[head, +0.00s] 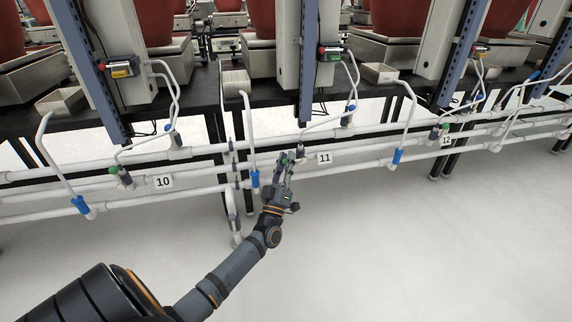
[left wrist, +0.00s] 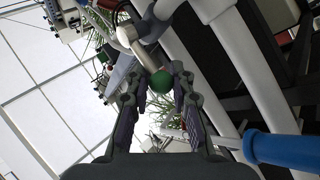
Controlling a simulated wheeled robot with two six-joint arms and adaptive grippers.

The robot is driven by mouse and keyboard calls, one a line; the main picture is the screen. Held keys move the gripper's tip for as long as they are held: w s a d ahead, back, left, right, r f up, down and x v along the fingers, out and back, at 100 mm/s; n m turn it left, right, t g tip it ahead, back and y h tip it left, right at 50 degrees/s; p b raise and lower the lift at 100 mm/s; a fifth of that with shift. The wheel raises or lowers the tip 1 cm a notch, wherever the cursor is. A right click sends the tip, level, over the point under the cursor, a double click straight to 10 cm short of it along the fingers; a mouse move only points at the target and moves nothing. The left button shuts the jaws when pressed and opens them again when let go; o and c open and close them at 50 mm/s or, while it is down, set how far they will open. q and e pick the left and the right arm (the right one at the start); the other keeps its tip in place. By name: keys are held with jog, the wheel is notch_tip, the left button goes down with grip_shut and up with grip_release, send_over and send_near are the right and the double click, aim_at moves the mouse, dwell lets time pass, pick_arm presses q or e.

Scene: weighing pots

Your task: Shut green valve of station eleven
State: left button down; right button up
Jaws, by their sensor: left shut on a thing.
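The green valve knob of station eleven (left wrist: 161,81) sits on a metal stem between my left fingertips in the left wrist view. It is round and dark green. In the head view my left gripper (head: 285,166) reaches up to the white pipes just left of the label 11 (head: 324,158). The fingers largely hide the knob there. My left gripper (left wrist: 158,84) is shut on the green knob, with a finger on each side. My right gripper is not in view.
White pipes (head: 215,170) run across below the black bench. A blue valve (head: 255,178) stands close left of my gripper, and another blue valve (head: 397,156) is to the right. Labels 10 (head: 163,181) and 12 (head: 446,141) mark neighbouring stations. The floor in front is clear.

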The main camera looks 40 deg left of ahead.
pick_arm(q)
jog(key=shift+f, duration=0.25)
jog(key=c, duration=1.4)
grip_release()
jog(key=shift+o, duration=1.2)
jog(key=v, duration=1.2)
jog(key=shift+w+d, duration=0.1)
